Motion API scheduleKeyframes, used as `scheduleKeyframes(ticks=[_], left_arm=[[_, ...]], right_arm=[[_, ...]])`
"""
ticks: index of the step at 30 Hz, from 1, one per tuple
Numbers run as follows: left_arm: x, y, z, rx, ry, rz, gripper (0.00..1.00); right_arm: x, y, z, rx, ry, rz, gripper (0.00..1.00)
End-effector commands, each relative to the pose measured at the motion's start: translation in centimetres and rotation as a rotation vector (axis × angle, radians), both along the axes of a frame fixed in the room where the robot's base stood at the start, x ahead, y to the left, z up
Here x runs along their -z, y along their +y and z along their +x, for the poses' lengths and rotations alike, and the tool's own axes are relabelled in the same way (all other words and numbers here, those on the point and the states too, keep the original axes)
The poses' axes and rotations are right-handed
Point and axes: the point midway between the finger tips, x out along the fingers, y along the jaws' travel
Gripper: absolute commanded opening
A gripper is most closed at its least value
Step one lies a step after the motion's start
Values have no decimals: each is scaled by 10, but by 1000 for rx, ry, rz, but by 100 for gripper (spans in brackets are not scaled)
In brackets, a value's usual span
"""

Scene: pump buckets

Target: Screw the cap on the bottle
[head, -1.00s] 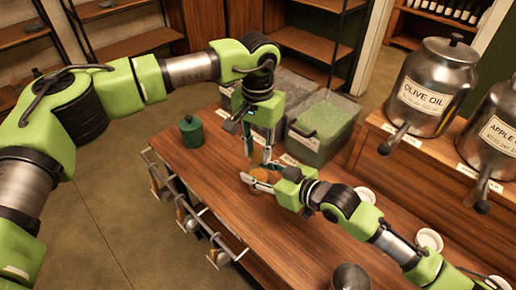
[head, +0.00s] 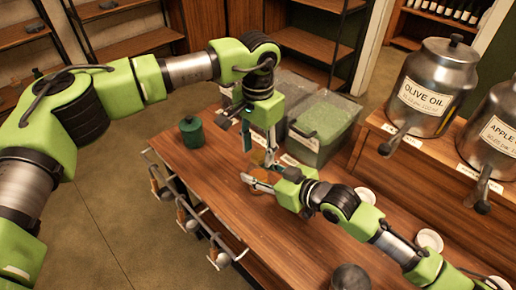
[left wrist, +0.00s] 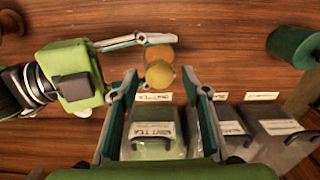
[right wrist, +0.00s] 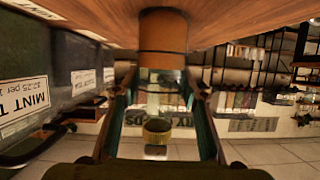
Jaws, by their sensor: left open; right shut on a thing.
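A clear glass bottle with orange-brown contents (right wrist: 163,38) stands on the wooden table; it appears upside down in the right wrist view. A gold round cap (right wrist: 158,130) is at the bottle's mouth; whether it is threaded on I cannot tell. From above, the left wrist view shows the cap (left wrist: 160,74) and the orange contents (left wrist: 158,52). My right gripper (head: 258,182) is shut on the bottle from the side, one finger each side. My left gripper (head: 260,142) points down above the cap, its fingers (left wrist: 165,95) open and apart from it.
A dark green canister (head: 191,133) stands on the table to the left. Lidded bins, one labelled as mint tea (left wrist: 152,140), stand behind the grippers. Metal dispensers (head: 435,85) stand on a raised shelf at right. White bowls (head: 428,240) line the table's right side.

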Motion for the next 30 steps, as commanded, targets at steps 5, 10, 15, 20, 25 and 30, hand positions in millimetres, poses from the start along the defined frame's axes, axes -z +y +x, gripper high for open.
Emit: scheduleKeyframes(ticks=[5,10,15,20,25,30], left_arm=[[-21,-1,1,0,-3,-1,43],[-41,0,0,0,-2,-1,43],[-43,0,0,0,-1,-1,43],[-43,0,0,-4,-1,-1,40],[-43,-1,0,-110,0,-1,40],[-45,-1,0,-387,0,-2,40]], right_arm=[[1,0,0,0,1,-1,0],[1,0,0,0,1,-1,0],[1,0,0,0,1,-1,0],[0,0,0,0,1,-1,0],[0,0,0,0,1,-1,0],[0,0,0,0,1,-1,0]])
